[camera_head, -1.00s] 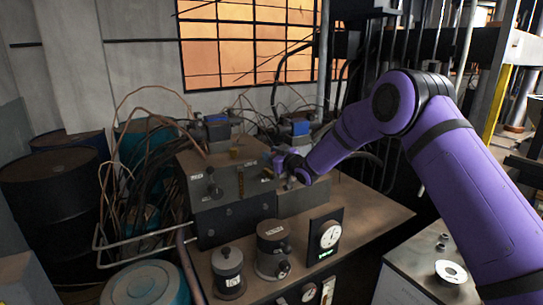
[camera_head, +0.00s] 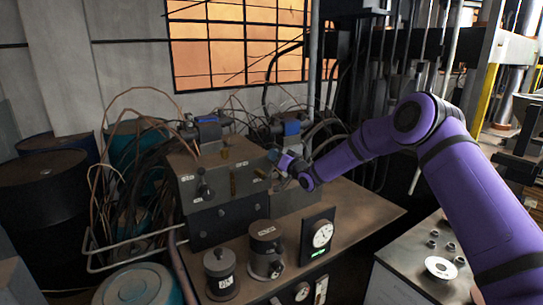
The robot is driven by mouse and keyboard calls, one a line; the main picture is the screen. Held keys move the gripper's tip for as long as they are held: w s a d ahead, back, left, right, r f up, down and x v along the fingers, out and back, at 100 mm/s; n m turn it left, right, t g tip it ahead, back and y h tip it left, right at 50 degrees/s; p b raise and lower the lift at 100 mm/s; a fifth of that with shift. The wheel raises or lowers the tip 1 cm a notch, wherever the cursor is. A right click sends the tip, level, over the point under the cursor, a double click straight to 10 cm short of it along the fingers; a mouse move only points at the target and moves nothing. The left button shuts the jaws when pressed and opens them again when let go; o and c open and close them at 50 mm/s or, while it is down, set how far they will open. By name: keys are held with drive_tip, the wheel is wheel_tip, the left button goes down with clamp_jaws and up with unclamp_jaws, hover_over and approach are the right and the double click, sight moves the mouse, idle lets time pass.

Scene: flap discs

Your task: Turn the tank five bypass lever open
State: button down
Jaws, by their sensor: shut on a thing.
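A dark metal control box (camera_head: 215,215) stands on the bench, with small white labels and several small levers or knobs on its upper block. A dark lever (camera_head: 204,190) is on its left front, and a brass-coloured piece (camera_head: 233,183) stands to the right of that. My gripper (camera_head: 276,163) is at the right end of the upper block, at the end of my purple arm. It is shut on a small part there, seemingly a lever; the part is mostly hidden by the fingers. Which label belongs to tank five is too small to read.
Two dark canisters (camera_head: 265,245) and a dial gauge (camera_head: 320,233) stand in front of the box. Cables and pipes (camera_head: 120,180) crowd the left. The bench top (camera_head: 355,215) is clear to the right. Dark drums (camera_head: 45,200) stand at far left.

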drive_tip(key=w+d+f+m+t+h, duration=0.2)
drive_tip(key=f+m, duration=0.5)
drive_tip(key=m, duration=0.5)
drive_tip(key=shift+d+t, duration=0.3)
drive_tip(key=shift+d, duration=0.2)
drive_tip(key=shift+f, duration=0.15)
drive_tip(key=c, duration=0.8)
unclamp_jaws()
